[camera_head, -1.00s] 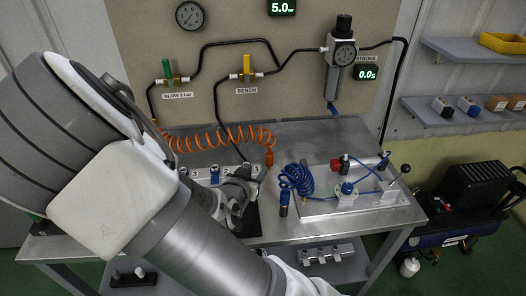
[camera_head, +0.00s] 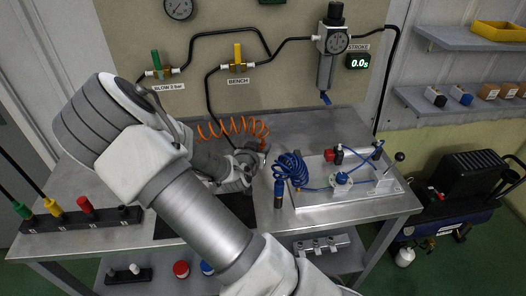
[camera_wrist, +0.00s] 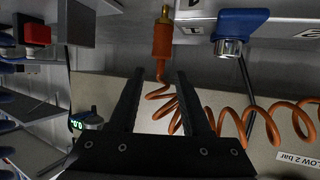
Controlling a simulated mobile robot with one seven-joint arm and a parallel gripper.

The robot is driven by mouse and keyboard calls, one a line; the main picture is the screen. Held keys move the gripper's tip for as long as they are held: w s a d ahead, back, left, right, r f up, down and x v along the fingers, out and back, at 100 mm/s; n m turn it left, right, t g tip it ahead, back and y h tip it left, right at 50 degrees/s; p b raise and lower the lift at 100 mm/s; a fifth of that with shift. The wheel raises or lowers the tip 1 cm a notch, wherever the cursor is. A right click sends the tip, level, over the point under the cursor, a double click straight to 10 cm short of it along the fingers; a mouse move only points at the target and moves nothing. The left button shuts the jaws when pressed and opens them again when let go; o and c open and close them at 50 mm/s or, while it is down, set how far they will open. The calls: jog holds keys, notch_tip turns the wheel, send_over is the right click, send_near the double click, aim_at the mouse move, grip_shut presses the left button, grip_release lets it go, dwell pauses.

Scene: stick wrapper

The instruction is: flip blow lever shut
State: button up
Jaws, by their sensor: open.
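The blow valve's green lever (camera_head: 155,59) stands upright on the back panel, above the label "BLOW 2 bar" (camera_head: 168,87). It appears crosswise to the short horizontal pipe through its valve. My gripper (camera_head: 252,158) is low over the bench, well below and to the right of that lever, and partly hidden by my arm. In the wrist view my gripper (camera_wrist: 160,74) is open. The orange end piece (camera_wrist: 162,42) of the coiled hose appears between and beyond the fingertips. I cannot tell whether they touch it. The green lever is not visible in the wrist view.
A yellow lever (camera_head: 238,53) stands upright above the BENCH label. The orange coiled hose (camera_head: 233,127) lies between my gripper and the panel. A blue coil (camera_head: 290,167) and a fixture plate (camera_head: 325,195) are at right. A rack of coloured pieces (camera_head: 80,220) is at left.

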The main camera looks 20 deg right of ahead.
aim_at(263, 143)
jog(key=x, duration=0.5)
jog(key=shift+a, duration=0.1)
jog(key=shift+s, duration=0.1)
grip_shut()
